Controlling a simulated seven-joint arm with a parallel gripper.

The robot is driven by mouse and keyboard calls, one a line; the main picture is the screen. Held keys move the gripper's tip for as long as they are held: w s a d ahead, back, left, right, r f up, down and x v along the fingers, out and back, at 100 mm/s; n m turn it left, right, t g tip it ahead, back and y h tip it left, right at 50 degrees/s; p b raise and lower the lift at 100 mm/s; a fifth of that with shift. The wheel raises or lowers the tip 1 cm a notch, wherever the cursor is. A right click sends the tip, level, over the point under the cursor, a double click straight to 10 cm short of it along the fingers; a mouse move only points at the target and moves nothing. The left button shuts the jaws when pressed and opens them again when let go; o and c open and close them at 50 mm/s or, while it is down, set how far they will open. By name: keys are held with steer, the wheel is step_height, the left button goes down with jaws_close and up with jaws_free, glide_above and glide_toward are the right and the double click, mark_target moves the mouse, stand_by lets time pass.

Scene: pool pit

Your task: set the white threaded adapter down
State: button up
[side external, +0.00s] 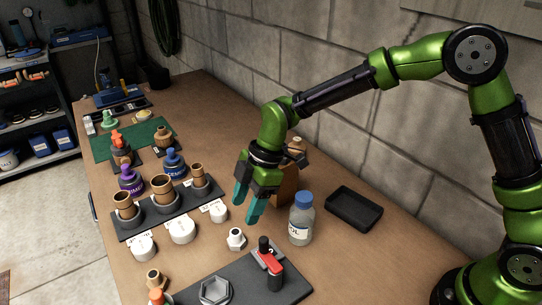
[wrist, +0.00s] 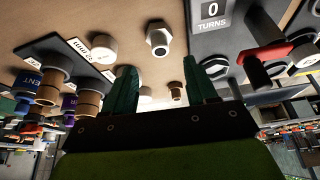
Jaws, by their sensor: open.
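The white threaded adapter (side external: 236,238) stands on the bare wooden tabletop, left of the clear bottle and behind the dark plate with the red-handled fitting. It also shows in the wrist view (wrist: 158,39), near the top middle, with its dark bore visible. My gripper (side external: 245,211) is open and empty, pointing down. In the side view its teal fingertips are above and just behind the adapter, apart from it. In the wrist view the two fingers (wrist: 159,75) stand well apart with nothing between them.
A clear bottle with a blue cap (side external: 300,218) stands close on the right. A black tray (side external: 354,208) lies beyond it. White caps (side external: 181,230) and a dark rack (side external: 128,228) of brown fittings are on the left. The dark plate (side external: 233,284) fills the front.

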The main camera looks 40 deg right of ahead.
steer(key=s+d+r+m+t+h, duration=0.1)
steer(key=s+d+r+m+t, duration=0.1)
steer(key=s+d+r+m, duration=0.3)
steer(key=s+d+r+m+t+h, duration=0.1)
steer(key=s+d+r+m, duration=0.1)
steer(key=d+r+m, duration=0.35)
steer(key=s+d+r+m+t, duration=0.3)
steer(key=s+d+r+m, duration=0.1)
steer(key=s+d+m, duration=0.7)
steer(key=shift+s+r+t+h, duration=0.3)
steer(key=shift+s+r+t, duration=0.1)
steer(key=shift+s, duration=0.1)
